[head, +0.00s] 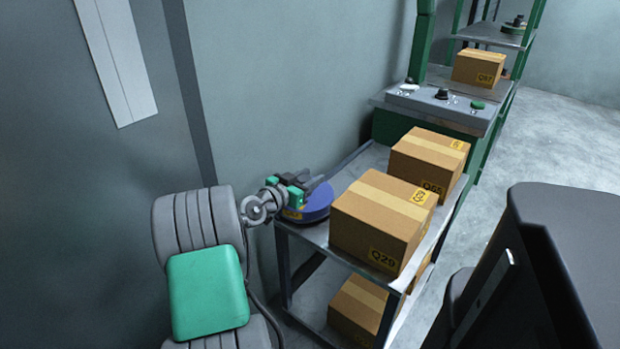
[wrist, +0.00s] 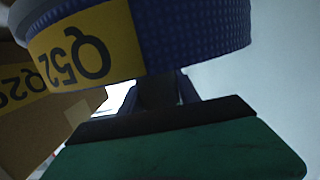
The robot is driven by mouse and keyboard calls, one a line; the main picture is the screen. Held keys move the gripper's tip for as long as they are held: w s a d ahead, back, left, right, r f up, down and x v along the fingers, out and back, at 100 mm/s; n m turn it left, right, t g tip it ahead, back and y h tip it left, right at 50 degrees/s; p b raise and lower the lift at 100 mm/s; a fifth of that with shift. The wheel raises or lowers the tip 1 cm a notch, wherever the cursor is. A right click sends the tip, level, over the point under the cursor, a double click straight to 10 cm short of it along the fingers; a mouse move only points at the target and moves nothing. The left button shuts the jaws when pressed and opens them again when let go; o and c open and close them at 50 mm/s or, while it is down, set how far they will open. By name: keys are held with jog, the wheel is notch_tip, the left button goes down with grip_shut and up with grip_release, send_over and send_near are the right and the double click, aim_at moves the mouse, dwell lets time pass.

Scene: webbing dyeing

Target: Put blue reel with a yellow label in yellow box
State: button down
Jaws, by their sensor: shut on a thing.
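A blue reel (head: 318,207) with a yellow label is at the near left corner of the metal cart's top. My gripper (head: 303,190) is shut on it. In the wrist view the blue reel (wrist: 200,35) fills the top, its yellow label (wrist: 88,50) reading Q52, right against the dark fingers (wrist: 160,92). I cannot tell whether the reel rests on the cart or is slightly raised. The boxes in view are tan cardboard with yellow labels; no plainly yellow box shows.
A cardboard box (head: 378,226) marked Q29 stands close right of the reel. Another box (head: 428,160) stands behind it, and one (head: 358,309) is on the lower shelf. A green-framed machine (head: 440,110) is beyond. The wall (head: 290,90) is close at left; grey floor (head: 560,140) is open at right.

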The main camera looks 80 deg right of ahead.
jog(key=shift+f+b, duration=0.3)
jog(key=shift+b, duration=0.1)
jog(key=c, duration=0.9)
grip_release()
